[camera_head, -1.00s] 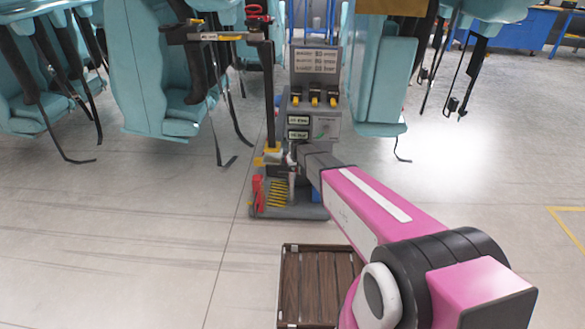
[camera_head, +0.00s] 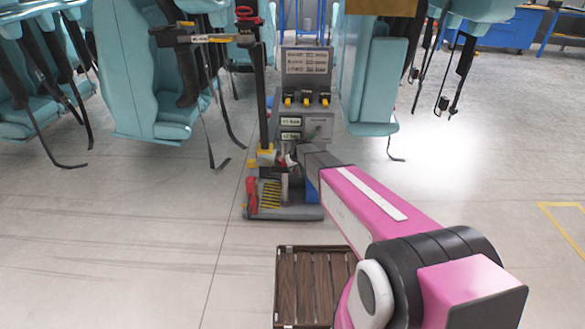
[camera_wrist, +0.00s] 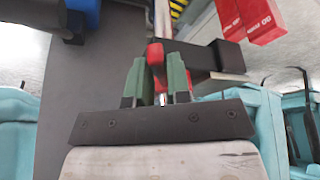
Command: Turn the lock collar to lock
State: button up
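My gripper (camera_wrist: 158,78) has two green finger pads. In the wrist view they stand on both sides of a red handle (camera_wrist: 156,56) with a silver stem, which fills the gap between them. In the head view my gripper (camera_head: 287,163) is low at the front of a grey control stand (camera_head: 305,118), with a small red part beside it. The stand has a dark upright post on its left. I cannot make out a separate lock collar or its marks; which part is the collar is unclear.
A slatted brown crate (camera_head: 315,285) stands on the floor before the stand. Teal ride seats (camera_head: 150,80) with hanging straps are at left, and another teal seat (camera_head: 372,85) is right of the stand. Red boxes (camera_wrist: 262,18) show in the wrist view. Open floor lies at left and right.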

jog(key=shift+o, duration=1.4)
jog(key=shift+s+d+r, duration=0.15)
jog(key=shift+s+r, duration=0.15)
jog(key=shift+r, duration=0.35)
jog(key=s+d+r, duration=0.1)
jog(key=s+d, duration=0.5)
jog(key=s, duration=0.5)
jog(key=shift+r, duration=0.2)
jog(key=shift+d, duration=0.1)
